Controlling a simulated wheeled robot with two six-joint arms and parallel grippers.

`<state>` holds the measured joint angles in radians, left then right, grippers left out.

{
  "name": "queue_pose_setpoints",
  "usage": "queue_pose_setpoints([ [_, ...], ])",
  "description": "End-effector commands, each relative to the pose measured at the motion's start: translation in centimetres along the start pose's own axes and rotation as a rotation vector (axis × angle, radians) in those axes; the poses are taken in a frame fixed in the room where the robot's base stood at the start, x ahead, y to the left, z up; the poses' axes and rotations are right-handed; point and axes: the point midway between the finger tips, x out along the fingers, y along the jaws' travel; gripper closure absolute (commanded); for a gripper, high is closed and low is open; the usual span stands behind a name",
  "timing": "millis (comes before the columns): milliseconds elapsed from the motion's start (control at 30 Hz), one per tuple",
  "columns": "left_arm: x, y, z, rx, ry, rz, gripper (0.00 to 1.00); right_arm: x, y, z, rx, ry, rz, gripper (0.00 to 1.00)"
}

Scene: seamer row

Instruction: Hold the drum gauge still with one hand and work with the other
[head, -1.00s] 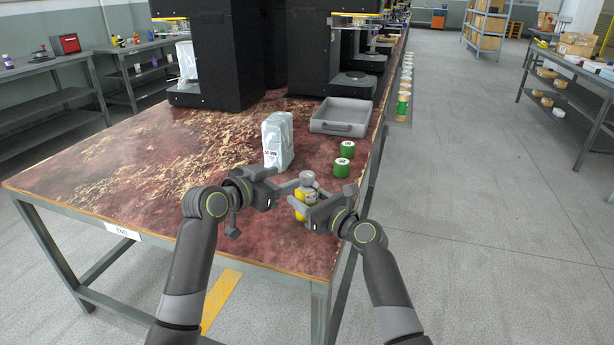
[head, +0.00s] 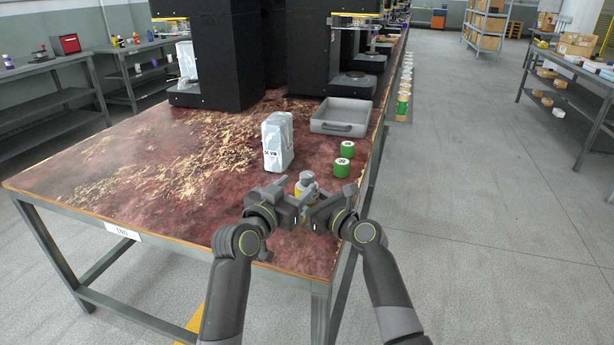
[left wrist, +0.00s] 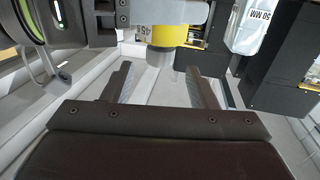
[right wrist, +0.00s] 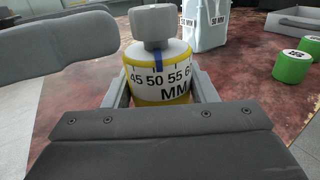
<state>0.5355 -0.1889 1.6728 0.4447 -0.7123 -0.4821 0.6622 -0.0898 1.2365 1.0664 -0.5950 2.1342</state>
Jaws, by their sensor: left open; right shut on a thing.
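The drum gauge (head: 297,193) is a yellow and white drum with a grey knob (head: 307,178) on top, upright near the table's front right corner. In the right wrist view the gauge (right wrist: 160,92) shows a scale reading 45, 50, 55 and MM, with a blue mark close to 50. My right gripper (head: 318,203) is shut around the drum's sides. My left gripper (head: 289,192) is open beside the gauge at its left. In the left wrist view the knob (left wrist: 160,57) sits ahead of the spread left fingers (left wrist: 162,85), not between them.
A pale block marked 50 MM (head: 277,145) stands behind the gauge. Two green cylinders (head: 341,168) stand to its right near the table edge. A grey tray (head: 342,117) and black machines (head: 222,55) lie farther back. The table's left side is clear.

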Motion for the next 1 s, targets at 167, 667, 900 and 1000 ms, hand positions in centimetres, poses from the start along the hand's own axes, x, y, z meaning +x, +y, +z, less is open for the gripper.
queue_pose_setpoints([
  [167, 2.7, 0.0, 0.0, 0.001, -0.002, 0.001, 0.47, 0.0, 0.0, 0.0, 0.000, 0.000, 0.000, 0.74],
  [667, 5.9, 0.0, 0.0, 0.000, 0.000, 0.000, 0.47, 0.0, 0.0, 0.0, 0.000, 0.000, 0.000, 0.74],
  [900, 5.9, 0.0, 0.0, 0.000, 0.000, 0.000, 0.51, 0.0, 0.0, 0.0, 0.000, 0.000, 0.000, 0.74],
  [1000, 5.8, 0.0, 0.0, 0.000, 0.000, 0.000, 0.64, 0.0, 0.0, 0.0, 0.000, 0.000, 0.000, 0.74],
])
